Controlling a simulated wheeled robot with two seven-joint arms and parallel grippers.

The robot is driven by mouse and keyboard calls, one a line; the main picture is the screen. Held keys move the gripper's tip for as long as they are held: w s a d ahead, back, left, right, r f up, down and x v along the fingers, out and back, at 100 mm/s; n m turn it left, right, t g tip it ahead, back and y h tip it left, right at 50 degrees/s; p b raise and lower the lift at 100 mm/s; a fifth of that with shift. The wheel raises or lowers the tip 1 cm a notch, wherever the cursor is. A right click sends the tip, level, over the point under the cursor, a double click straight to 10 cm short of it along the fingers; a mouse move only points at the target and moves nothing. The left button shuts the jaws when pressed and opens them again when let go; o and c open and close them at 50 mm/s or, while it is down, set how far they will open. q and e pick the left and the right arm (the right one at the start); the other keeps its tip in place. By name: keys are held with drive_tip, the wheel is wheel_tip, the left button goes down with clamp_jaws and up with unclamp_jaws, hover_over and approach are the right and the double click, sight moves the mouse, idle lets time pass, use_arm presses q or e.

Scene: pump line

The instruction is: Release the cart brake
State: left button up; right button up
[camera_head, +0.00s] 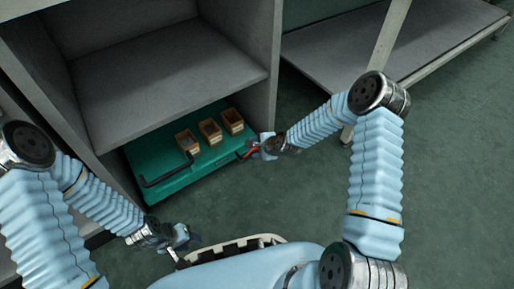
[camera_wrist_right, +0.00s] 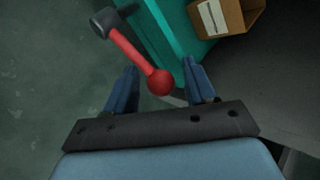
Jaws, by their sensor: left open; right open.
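The cart (camera_head: 185,182) is a low teal platform beneath a grey shelf. Its brake lever (camera_head: 247,153) is red and sits at the cart's right front corner. In the right wrist view the lever (camera_wrist_right: 132,50) runs from a dark pivot (camera_wrist_right: 104,21) to a red ball knob (camera_wrist_right: 160,82). My right gripper (camera_head: 264,146) is at the lever. In its wrist view the open fingers (camera_wrist_right: 160,75) stand on either side of the knob, with gaps visible. My left gripper (camera_head: 184,237) is open and low in front of the cart, apart from it.
Several small tan bins, such as one (camera_head: 210,131), stand on the cart; one bin (camera_wrist_right: 222,17) also shows in the wrist view. A black handle bar (camera_head: 166,172) lies along the cart's front left. Grey shelving (camera_head: 165,85) encloses it. Green floor (camera_head: 300,200) is clear to the right.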

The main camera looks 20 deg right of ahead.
clamp_jaws()
idle(0.3)
drive_tip(key=shift+a, duration=0.1)
